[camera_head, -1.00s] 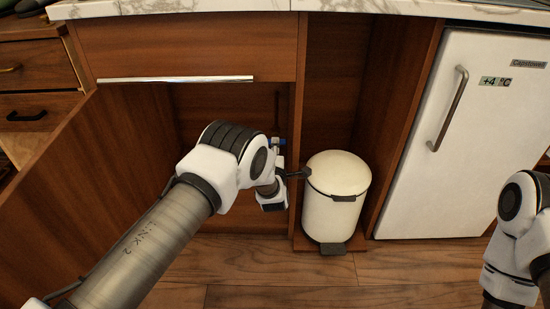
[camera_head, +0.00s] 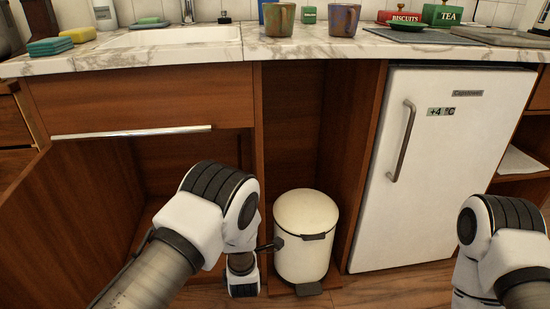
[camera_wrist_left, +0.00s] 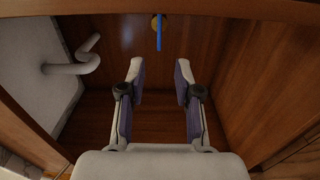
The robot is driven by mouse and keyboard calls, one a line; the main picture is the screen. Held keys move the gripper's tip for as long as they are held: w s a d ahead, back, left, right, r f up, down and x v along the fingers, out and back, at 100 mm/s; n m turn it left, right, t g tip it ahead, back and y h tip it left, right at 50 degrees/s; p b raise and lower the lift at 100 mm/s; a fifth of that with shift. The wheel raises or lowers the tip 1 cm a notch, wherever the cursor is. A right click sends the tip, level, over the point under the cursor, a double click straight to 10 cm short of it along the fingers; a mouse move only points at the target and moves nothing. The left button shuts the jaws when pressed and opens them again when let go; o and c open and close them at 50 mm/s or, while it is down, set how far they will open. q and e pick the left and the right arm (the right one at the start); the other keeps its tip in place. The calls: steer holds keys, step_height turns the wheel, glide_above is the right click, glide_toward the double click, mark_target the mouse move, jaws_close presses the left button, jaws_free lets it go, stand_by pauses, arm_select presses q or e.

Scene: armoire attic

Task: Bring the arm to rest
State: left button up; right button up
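My left arm comes in from the left in the head view and reaches toward the open cabinet under the sink. Its fingers are mostly hidden there behind the wrist, near the cabinet's right side. In the left wrist view my left gripper (camera_wrist_left: 158,85) is open, with its two fingers apart and nothing between them. It points into the cabinet interior (camera_wrist_left: 150,120). My right arm (camera_head: 490,235) shows at the lower right of the head view, in front of the fridge's right side. The right gripper is out of the picture.
A cream pedal bin (camera_head: 304,235) stands just right of my left wrist. The white fridge (camera_head: 440,170) is shut. The cabinet door (camera_head: 60,220) hangs open at left. Inside the cabinet are a white pipe (camera_wrist_left: 75,66) and a thin blue thing (camera_wrist_left: 159,35). Mugs (camera_head: 343,19) stand on the counter (camera_head: 300,48).

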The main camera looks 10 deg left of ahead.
arm_select(q)
steer(key=s+a+f+m+g+h+p, duration=0.1)
steer(key=s+a+f+m+g+p, duration=0.15)
steer(key=s+a+f+g, duration=0.35)
steer(key=s+a+f+m+g+p, duration=0.1)
steer(key=s+a+f+p, duration=0.2)
steer(key=s, duration=0.6)
steer(key=s+d+f+m+g+h, duration=0.2)
steer(key=s+m+g, duration=0.45)
steer(key=s, duration=0.75)
steer(key=s+d+f+m+g+h, duration=0.2)
steer(key=s+m+g, duration=0.2)
steer(key=s+m, duration=0.8)
step_height(320, 180, up, 38)
steer(key=s+n+p, duration=0.1)
steer(key=p, duration=3.7)
steer(key=shift+s+a, duration=0.2)
steer(key=shift+s, duration=0.1)
steer(key=shift+r, duration=0.25)
